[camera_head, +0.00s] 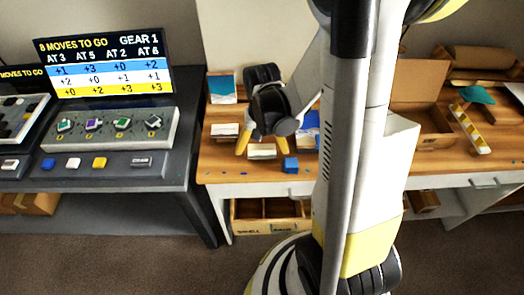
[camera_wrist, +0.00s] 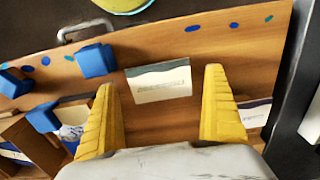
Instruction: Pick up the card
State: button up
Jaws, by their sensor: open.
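A white card (camera_wrist: 160,86) with a dark grey-green strip along one edge and small print lies on the wooden table. In the wrist view it sits between and just beyond my fingertips, not gripped. In the head view the card (camera_head: 261,156) shows partly under my yellow fingers. My gripper (camera_wrist: 160,94) is open and empty, one finger on each side of the card. In the head view my gripper (camera_head: 252,148) hangs over the table near its front edge. How high the fingertips are above the card I cannot tell.
A blue block (camera_head: 290,165) lies right of the card; it also shows in the wrist view (camera_wrist: 97,61). Another pale card (camera_head: 225,130) lies to the left. A cardboard box (camera_head: 428,130) stands at right. A console with a display (camera_head: 105,65) stands on the left desk.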

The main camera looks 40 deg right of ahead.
jog(key=c, duration=0.8)
